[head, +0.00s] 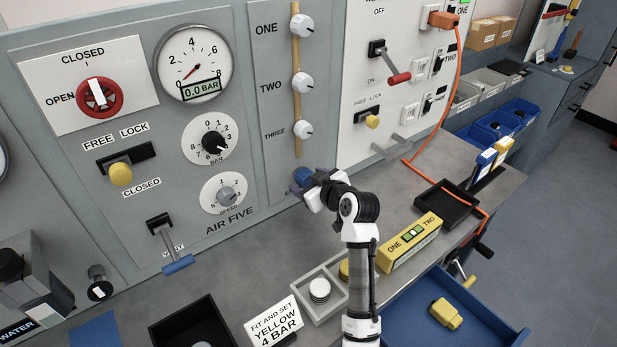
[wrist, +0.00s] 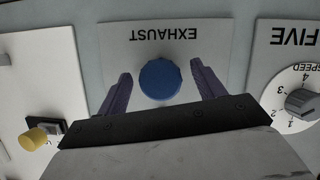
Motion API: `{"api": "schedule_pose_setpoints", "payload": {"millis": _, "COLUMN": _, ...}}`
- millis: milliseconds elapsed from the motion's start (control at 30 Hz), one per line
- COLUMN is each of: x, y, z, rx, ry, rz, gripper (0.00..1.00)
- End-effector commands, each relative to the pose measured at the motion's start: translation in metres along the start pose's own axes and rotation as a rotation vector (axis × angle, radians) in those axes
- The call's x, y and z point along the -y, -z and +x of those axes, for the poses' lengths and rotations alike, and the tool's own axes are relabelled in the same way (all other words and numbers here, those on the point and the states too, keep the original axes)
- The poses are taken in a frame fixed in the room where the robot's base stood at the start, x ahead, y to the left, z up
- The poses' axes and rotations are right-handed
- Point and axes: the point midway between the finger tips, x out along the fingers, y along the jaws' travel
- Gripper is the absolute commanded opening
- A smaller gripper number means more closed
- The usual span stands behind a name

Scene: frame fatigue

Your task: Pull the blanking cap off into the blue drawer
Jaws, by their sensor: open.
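The blue round cap (wrist: 160,79) sits on the panel at the EXHAUST label, and I take it as the blanking cap. In the head view the cap (head: 301,177) is partly hidden by my gripper. My gripper (head: 307,183) is at the panel, its fingers open. In the wrist view the fingers stand on either side of the cap with a gap on each side; I cannot tell how far they reach along it. The blue drawer (head: 494,323) is pulled out at the lower right, with a yellow fitting (head: 446,314) lying in it.
On the bench stand a grey tray (head: 338,270) with discs, a yellow ONE/TWO box (head: 411,243), a black tray (head: 466,212) and a sign card (head: 273,323). An orange cable (head: 437,118) hangs to the right. A lever with a blue handle (head: 178,264) projects from the panel at left.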

Motion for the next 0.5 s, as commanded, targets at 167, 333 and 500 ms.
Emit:
{"api": "schedule_pose_setpoints", "payload": {"millis": 167, "x": 0.0003, "y": 0.0000, "z": 0.0063, "rx": 0.000, "ry": 0.000, "rz": -0.001, "gripper": 0.68}}
{"api": "schedule_pose_setpoints", "payload": {"millis": 333, "x": 0.0003, "y": -0.0003, "z": 0.0065, "rx": 0.000, "ry": 0.000, "rz": -0.001, "gripper": 0.68}}
{"api": "schedule_pose_setpoints", "payload": {"millis": 500, "x": 0.0002, "y": -0.0003, "z": 0.0062, "rx": 0.000, "ry": 0.000, "rz": 0.000, "gripper": 0.51}}
